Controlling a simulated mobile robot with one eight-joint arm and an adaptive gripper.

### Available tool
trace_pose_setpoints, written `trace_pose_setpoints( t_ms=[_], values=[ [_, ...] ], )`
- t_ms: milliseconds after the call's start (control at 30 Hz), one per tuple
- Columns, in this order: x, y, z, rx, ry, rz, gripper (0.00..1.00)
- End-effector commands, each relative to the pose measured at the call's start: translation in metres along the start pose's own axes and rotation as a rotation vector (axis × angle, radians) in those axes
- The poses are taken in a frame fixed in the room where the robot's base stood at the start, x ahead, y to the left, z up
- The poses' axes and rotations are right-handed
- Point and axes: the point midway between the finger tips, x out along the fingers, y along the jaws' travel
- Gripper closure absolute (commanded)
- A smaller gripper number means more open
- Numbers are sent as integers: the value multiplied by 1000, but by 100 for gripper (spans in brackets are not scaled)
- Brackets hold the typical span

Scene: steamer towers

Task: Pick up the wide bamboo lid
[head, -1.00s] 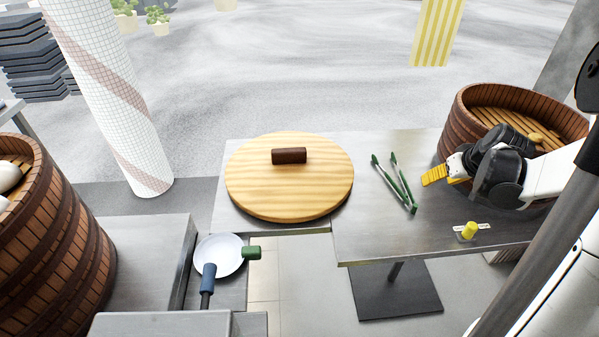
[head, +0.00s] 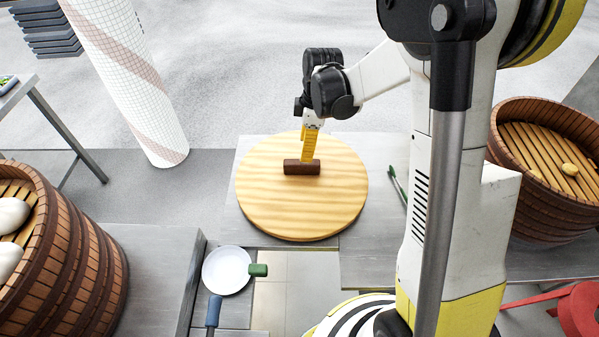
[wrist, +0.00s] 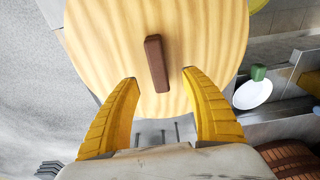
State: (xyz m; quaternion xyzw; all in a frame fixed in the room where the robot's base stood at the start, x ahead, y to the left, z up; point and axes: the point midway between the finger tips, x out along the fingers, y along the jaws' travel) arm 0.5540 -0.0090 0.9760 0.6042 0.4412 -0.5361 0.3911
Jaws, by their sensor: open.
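The wide bamboo lid (head: 262,205), a round pale wooden disc with a dark brown bar handle (head: 302,168), lies flat on the metal table. My gripper (head: 308,148) is at the lid's far side, with its yellow fingers pointing down close to the handle. In the wrist view my gripper (wrist: 160,75) is open, its two fingers spread wide and empty. The handle (wrist: 157,63) stands between and just beyond the fingertips, and the lid (wrist: 105,40) fills the upper middle. I cannot tell whether a finger touches the handle.
A wooden steamer (head: 75,265) with white buns stands at left, and another steamer (head: 520,150) at right. Green tongs (head: 397,187) lie right of the lid, partly behind my arm. A white pan (head: 227,271) sits front left. A patterned column (head: 140,95) rises behind.

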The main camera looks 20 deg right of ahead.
Motion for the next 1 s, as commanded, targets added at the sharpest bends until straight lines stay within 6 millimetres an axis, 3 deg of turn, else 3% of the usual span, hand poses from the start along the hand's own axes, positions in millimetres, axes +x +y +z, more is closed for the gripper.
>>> trace_pose_setpoints(
  t_ms=[100,333,600,1000],
  values=[
    [24,1,0,1,1,1,46],
    [44,2,0,3,1,2,46],
    [83,4,-1,4,1,2,46],
    [84,4,-1,4,1,2,46]
  ],
)
